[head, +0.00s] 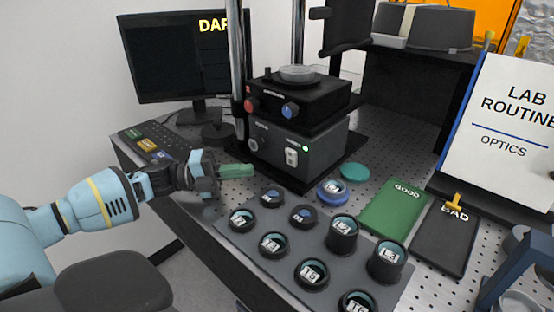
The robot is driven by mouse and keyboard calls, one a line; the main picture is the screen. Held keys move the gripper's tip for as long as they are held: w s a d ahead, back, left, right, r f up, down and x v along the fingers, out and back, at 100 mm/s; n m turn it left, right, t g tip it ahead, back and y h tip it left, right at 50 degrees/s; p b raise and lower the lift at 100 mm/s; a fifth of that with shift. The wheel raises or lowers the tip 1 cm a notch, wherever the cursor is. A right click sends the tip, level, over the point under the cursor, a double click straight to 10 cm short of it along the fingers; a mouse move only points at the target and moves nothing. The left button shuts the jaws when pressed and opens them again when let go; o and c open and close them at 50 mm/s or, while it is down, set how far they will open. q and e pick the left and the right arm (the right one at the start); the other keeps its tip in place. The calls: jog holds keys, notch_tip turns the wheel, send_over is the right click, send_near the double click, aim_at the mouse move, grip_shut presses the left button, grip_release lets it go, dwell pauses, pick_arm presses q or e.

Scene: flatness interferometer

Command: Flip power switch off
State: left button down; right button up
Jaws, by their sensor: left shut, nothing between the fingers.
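The interferometer's dark grey base box (325,150) stands on the perforated table, with a black unit on top. On its front face is a white power switch (291,157), with a lit green lamp (305,148) to its upper right. The rocker's exact tilt is too small to tell. My left gripper (240,171) comes in from the left, its green fingers shut and empty. In the picture, its tips are left of and slightly below the switch, apart from it.
A grey tray (244,246) with several round labelled optics lies in front. A blue-rimmed optic (331,190) and a teal disc (355,172) lie near the box. Green GOOD (394,208) and black BAD (443,237) pads lie right. A monitor (178,60) stands behind.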

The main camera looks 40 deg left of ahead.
aim_at(294, 156)
pick_arm(q)
jog(key=x, duration=0.6)
jog(key=shift+w+a+r, duration=0.15)
jog(key=shift+w, duration=0.1)
jog(key=shift+w+r+p, duration=0.1)
jog(key=shift+w+p, duration=0.25)
jog(key=shift+w, duration=1.25)
jog(key=shift+w+r, duration=0.1)
jog(key=shift+w, duration=0.1)
jog(key=shift+s, duration=0.1)
